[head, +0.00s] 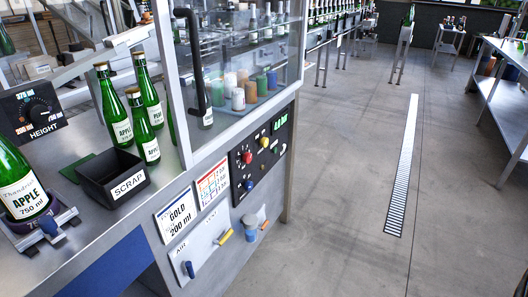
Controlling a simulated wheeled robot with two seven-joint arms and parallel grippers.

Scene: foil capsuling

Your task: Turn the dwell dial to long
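A black control panel (261,154) is set in the front of the grey machine, below the glass guard. It carries a red button (248,157), a yellow knob (264,142), a blue button (250,185), a small green display (280,123) and several small dials. The labels are too small to read, so I cannot tell which one is the dwell dial or where it points. Neither of my grippers is in view.
A HEIGHT dial (38,111), green APPLE bottles (115,115) and a black SCRAP bin (112,178) stand on the bench at left. A door handle (195,65) and lower valve levers (224,236) stick out.

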